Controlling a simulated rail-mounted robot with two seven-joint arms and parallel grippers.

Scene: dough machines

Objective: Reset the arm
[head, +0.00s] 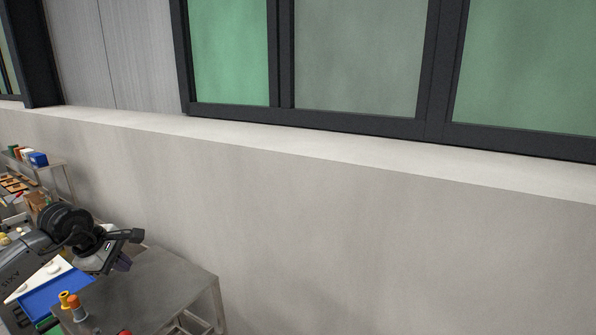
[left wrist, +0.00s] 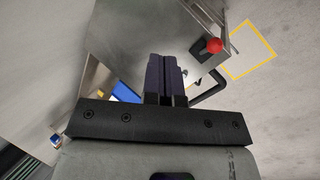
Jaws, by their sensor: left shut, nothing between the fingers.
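My left arm comes in at the lower left of the head view. Its gripper (head: 122,262) hangs above the grey metal table (head: 180,288). In the left wrist view the two dark fingers of my left gripper (left wrist: 165,62) lie side by side, shut with nothing between them. My right gripper is in neither view.
A red knob (left wrist: 214,46) shows in the left wrist view. A shelf with boxes (head: 38,159) stands far left. A wall runs behind.

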